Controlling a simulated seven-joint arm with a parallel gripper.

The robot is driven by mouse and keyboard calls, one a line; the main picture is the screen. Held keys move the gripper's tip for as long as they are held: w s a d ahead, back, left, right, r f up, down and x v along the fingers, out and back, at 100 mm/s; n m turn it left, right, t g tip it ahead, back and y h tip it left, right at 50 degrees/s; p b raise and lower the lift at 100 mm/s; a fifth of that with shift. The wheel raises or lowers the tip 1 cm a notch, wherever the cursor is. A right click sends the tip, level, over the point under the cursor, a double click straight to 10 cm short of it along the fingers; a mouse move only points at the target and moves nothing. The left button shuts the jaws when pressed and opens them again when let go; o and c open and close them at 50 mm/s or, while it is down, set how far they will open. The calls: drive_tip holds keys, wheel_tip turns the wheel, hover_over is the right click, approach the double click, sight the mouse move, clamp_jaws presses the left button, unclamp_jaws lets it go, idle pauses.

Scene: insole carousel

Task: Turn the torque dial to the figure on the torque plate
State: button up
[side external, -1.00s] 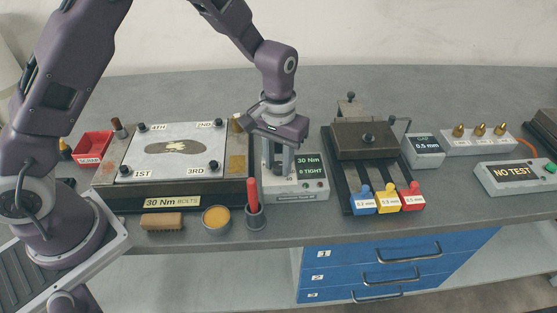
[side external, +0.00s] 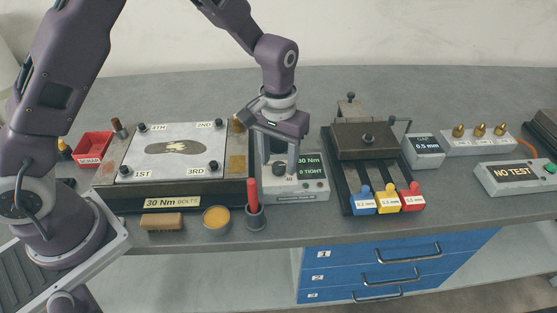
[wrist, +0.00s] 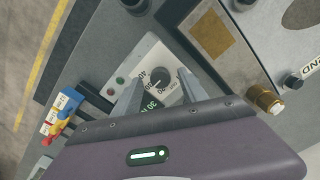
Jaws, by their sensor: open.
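The torque box (side external: 312,196) stands right of the sole fixture, with a display (side external: 309,166) reading 30 Nm and a second line that looks like 0 TIGHT. Its dark round dial (wrist: 160,77) sits on a pale face with a printed scale, shown in the wrist view. The torque plate (side external: 172,202) on the fixture's front reads 30 Nm BOLTS. My gripper (side external: 279,170) points down over the dial, open, with one finger on either side of it. I cannot tell whether the fingers touch the dial. The exact pointer position is too small to read.
A cup with a red-handled tool (side external: 254,217) stands close in front of the box. The fixture (side external: 108,190) is at left, and a dark press with coloured tabs (side external: 367,155) at right. A brush (side external: 162,222) and a yellow tin (side external: 216,217) lie in front.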

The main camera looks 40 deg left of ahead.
sight(279, 166)
wheel_tip(279, 166, up, 5)
drive_tip(key=shift+r, duration=0.5)
